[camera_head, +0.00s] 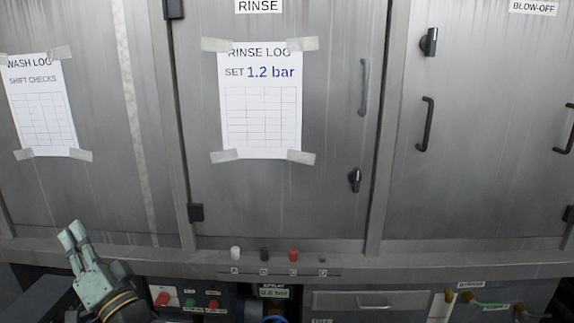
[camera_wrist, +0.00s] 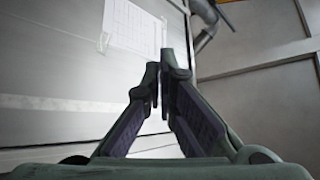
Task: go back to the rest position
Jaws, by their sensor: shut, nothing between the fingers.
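My gripper (camera_head: 71,237) is at the lower left in the head view, in front of the grey metal cabinet. It is pale green, points up and to the left, and its two fingers lie close together. In the wrist view my gripper (camera_wrist: 160,72) shows both fingertips close together with nothing between them. It touches nothing that I can see. No pan is visible in either view.
A rinse door (camera_head: 285,200) with a taped log sheet (camera_head: 260,110) fills the middle. A wash log sheet (camera_head: 42,105) hangs above my gripper. Small knobs (camera_head: 293,254) line the ledge, and a button box (camera_head: 190,300) sits right of my gripper. A pipe (camera_wrist: 207,25) runs overhead in the wrist view.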

